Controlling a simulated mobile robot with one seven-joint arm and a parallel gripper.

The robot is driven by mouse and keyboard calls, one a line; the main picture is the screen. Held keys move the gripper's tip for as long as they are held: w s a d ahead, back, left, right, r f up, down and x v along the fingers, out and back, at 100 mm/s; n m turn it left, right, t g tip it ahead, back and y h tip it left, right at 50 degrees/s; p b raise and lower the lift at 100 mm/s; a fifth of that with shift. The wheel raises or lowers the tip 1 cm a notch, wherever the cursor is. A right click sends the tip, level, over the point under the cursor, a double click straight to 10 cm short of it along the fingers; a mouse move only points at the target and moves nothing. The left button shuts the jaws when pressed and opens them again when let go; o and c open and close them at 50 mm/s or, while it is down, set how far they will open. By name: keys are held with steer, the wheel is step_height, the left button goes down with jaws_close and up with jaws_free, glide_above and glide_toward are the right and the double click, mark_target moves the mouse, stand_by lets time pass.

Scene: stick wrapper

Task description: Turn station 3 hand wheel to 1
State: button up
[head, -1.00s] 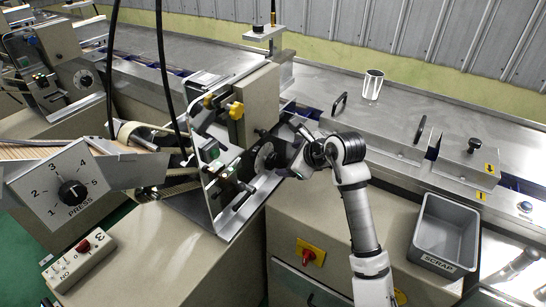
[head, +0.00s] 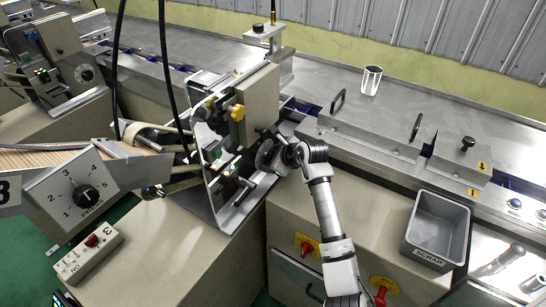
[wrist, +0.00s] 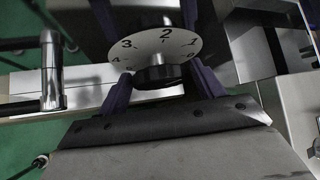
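The hand wheel (wrist: 160,45) is a white numbered disc with a black knob (wrist: 161,77). In the wrist view the 2 is near the top, the 3 to its left and the 1 to its right. In the head view the wheel (head: 264,154) is on the side of the near machine, partly hidden by my wrist. My gripper (wrist: 160,84) has its two dark purple fingers on either side of the knob. They look open, with small gaps beside the knob; contact is not clear. A control box (head: 88,254) marked 3 stands on this machine's cabinet.
The machine's metal side plate (head: 232,200) is close to my gripper. A grey SCRAP bin (head: 437,232) and a steel cup (head: 371,80) are to the right. Black cables hang at left.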

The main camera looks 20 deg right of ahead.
steer(key=c, duration=0.8)
steer(key=shift+o, duration=0.2)
steer(key=shift+g+y+b, duration=0.3)
steer(key=shift+b, duration=0.05)
steer(key=shift+w+d+m+g+y+b, duration=0.1)
steer(key=shift+m+g+y+b, duration=0.85)
steer(key=shift+y, duration=0.25)
steer(key=shift+m+g+y+b, duration=0.9)
steer(key=shift+m+g+y, duration=0.05)
steer(key=shift+y, duration=0.45)
steer(key=o, duration=1)
steer(key=shift+c, duration=0.2)
